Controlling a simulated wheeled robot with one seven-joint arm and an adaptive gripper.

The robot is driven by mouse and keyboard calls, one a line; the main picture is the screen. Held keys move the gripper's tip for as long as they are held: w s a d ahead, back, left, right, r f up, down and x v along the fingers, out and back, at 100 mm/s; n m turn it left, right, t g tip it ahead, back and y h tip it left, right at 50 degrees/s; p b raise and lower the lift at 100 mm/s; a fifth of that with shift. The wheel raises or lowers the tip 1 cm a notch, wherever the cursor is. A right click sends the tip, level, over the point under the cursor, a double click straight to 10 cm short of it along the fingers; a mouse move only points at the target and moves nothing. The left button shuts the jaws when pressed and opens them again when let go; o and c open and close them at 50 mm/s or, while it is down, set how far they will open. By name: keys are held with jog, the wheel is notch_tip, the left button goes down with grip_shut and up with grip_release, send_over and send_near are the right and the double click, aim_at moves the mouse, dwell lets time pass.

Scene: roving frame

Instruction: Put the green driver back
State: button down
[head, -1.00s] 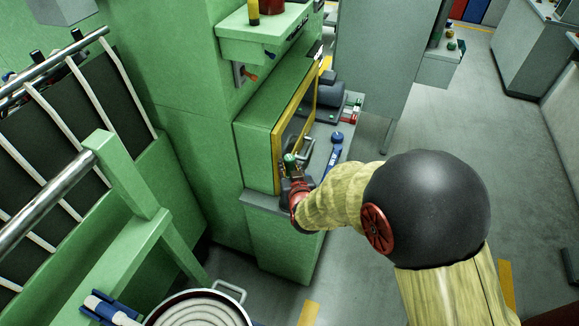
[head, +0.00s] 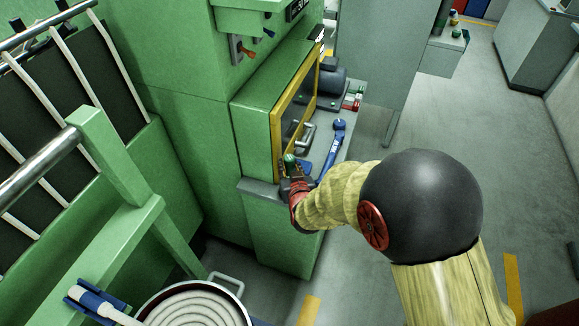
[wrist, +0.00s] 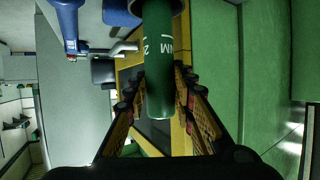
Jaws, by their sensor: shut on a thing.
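The green driver (head: 289,161) stands up out of my gripper (head: 291,179), in front of the yellow-framed door. In the wrist view, the driver (wrist: 160,70) is a dark green cylinder with white markings ending in "NM". It sits between the two fingers of my gripper (wrist: 163,95), which are shut on it. A grey bracket on the green wall carries a red-handled tool (head: 248,52) and a blue-handled tool (head: 268,34). I cannot tell whether this bracket has a free place.
The green cabinet (head: 256,110) with a yellow-framed door (head: 277,128) stands right by my gripper. A blue tool (head: 331,152) lies on the grey ledge beside it. A motor (head: 331,82) sits further back. A round pot (head: 195,308) is at lower left. Open floor (head: 440,125) lies right.

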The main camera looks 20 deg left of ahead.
jog(key=shift+r, duration=0.1)
jog(key=c, duration=1.4)
grip_release()
jog(key=shift+s, duration=0.1)
jog(key=v, duration=1.1)
jog(key=shift+s+d+r, duration=0.1)
jog(key=shift+s+d, duration=0.15)
jog(key=shift+s, duration=0.05)
